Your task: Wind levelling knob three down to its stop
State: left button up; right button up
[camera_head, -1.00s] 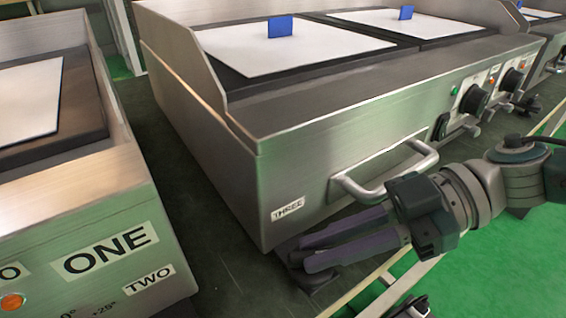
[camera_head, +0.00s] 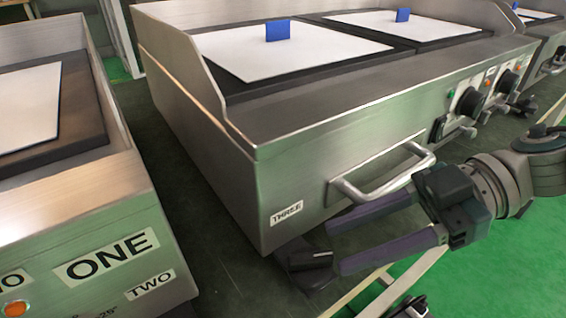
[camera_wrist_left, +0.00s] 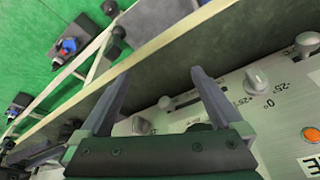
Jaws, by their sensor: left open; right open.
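Levelling knob three (camera_head: 308,262) is a dark knob low at the front corner of the steel griddle unit (camera_head: 290,180) with the THREE label (camera_head: 286,212). My right gripper (camera_head: 336,248) is open just right of the knob, one finger behind the other. Its fingertips appear close to the knob but not around it; I cannot tell whether they touch.
A bar handle (camera_head: 385,172) sticks out from unit THREE just above my right gripper. A unit marked ONE and TWO (camera_head: 100,225) stands at the left, with a dark bench strip between them. Green floor (camera_head: 480,265) shows beyond the bench's front edge.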

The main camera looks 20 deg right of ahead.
pick_arm(q)
jog(key=shift+r, duration=0.2)
pick_arm(e)
jog(key=v, duration=0.6)
jog(key=shift+d, duration=0.15)
